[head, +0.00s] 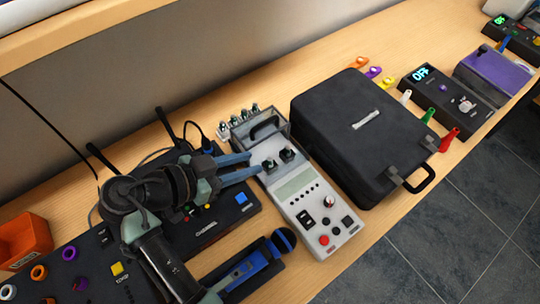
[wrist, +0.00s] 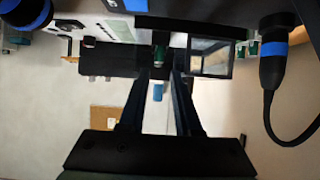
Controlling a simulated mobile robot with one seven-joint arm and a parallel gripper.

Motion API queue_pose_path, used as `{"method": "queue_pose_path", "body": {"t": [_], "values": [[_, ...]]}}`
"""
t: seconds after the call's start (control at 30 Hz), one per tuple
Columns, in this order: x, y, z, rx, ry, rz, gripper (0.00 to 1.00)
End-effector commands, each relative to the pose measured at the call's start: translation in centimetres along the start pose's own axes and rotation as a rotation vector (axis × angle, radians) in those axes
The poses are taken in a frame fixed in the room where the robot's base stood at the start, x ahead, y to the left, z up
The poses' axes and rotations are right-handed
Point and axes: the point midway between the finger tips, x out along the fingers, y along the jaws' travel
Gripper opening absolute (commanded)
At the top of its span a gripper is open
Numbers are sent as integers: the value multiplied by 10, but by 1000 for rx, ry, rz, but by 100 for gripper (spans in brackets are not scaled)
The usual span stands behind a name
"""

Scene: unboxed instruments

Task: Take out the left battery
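The grey handheld instrument (head: 318,205) lies in the middle of the table, with a display, buttons and a clear-walled compartment (head: 262,128) at its far end. Two dark round-topped parts stand near the compartment, a left one (head: 269,165) and a right one (head: 287,154); I cannot tell whether these are the batteries. My gripper (head: 256,163) reaches in from the left, its two blue fingers apart and their tips close to the left part. In the wrist view, a green piece (wrist: 160,56) shows between the fingertips (wrist: 164,76); contact is unclear.
A black case (head: 345,130) stands close on the right. A dark box with antennas (head: 232,212) lies under my arm. A blue-and-black tool (head: 255,272) lies in front. An orange bin (head: 25,240) is at far left.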

Motion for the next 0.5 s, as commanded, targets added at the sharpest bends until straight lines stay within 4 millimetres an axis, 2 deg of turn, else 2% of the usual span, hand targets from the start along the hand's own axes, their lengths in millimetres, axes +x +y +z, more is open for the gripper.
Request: {"method": "queue_pose_path", "body": {"t": [0.1,0.27,0.5], "values": [[14,1,0,-1,-2,2,32],[24,1,0,-1,-2,2,32],[59,3,2,-1,-1,3,32]]}}
